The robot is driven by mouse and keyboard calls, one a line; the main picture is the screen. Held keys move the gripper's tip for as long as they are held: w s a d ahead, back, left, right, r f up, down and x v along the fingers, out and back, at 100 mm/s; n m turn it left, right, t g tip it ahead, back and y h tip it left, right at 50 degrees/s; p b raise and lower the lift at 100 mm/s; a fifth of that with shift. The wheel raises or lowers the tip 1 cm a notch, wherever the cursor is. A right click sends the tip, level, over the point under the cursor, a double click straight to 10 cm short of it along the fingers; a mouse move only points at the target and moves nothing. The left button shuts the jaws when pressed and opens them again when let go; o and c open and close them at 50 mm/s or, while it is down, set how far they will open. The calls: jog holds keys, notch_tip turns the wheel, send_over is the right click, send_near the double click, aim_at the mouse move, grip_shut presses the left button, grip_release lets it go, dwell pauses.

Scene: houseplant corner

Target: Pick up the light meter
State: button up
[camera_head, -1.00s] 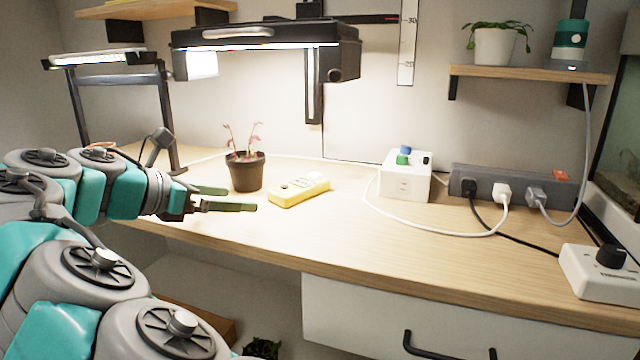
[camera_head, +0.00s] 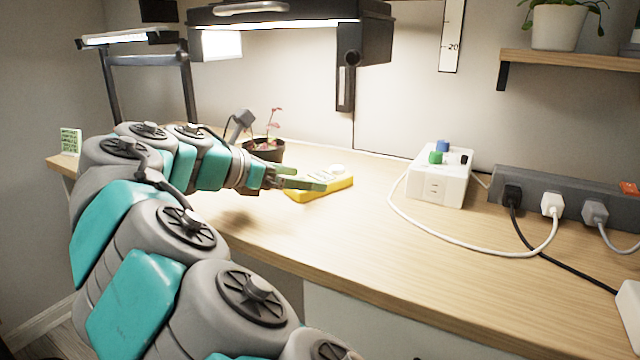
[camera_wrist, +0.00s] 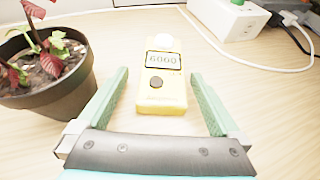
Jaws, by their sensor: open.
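The light meter (camera_wrist: 163,90) is yellow with a display and a dark round button. It lies on the wooden desk, and in the wrist view it sits between and ahead of my two green fingers. In the head view the light meter (camera_head: 336,187) is partly covered by my fingers. My gripper (camera_wrist: 157,98) is open, with the near end of the meter between the fingers and a gap on each side. In the head view my gripper (camera_head: 300,181) is low over the desk at the meter's left end.
A potted plant (camera_wrist: 46,88) stands close to the left finger; its pot (camera_head: 266,152) is behind my gripper. A white timer box (camera_head: 440,178) with a white cable and a grey power strip (camera_head: 555,198) lie to the right. A lamp (camera_head: 290,20) hangs above.

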aim_at(319, 177)
jog(key=x, duration=0.4)
jog(key=shift+s+d+r, duration=0.15)
jog(key=shift+s+r, duration=0.05)
jog(key=shift+s, duration=0.05)
jog(key=shift+w+d+f, duration=0.1)
jog(key=shift+w+d, duration=0.15)
jog(key=shift+c, duration=0.2)
jog(key=c, duration=1.5)
